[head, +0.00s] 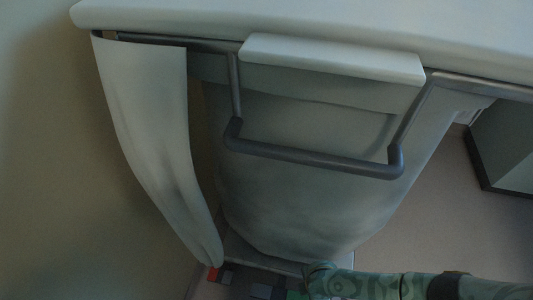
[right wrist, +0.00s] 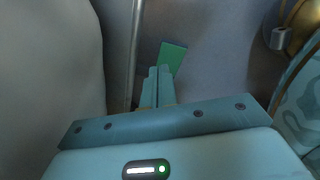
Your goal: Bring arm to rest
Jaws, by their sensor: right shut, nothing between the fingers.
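My right arm, with a green patterned cover, comes in from the lower right of the head view and reaches the bottom middle, below the stretcher. Its fingers cannot be made out there. In the right wrist view my right gripper (right wrist: 157,86) is shut and empty, its two pale teal fingers side by side. A flat green piece (right wrist: 174,56) shows just beyond the fingertips; I cannot tell whether they touch. My left gripper is in neither view.
The stretcher's pale top (head: 300,22) spans the top of the head view, with a grey bent rail (head: 310,158) below it. A white cloth strip (head: 150,120) hangs at left. A dark-edged box (head: 505,140) stands at right. A metal pole (right wrist: 134,50) stands left of the fingers.

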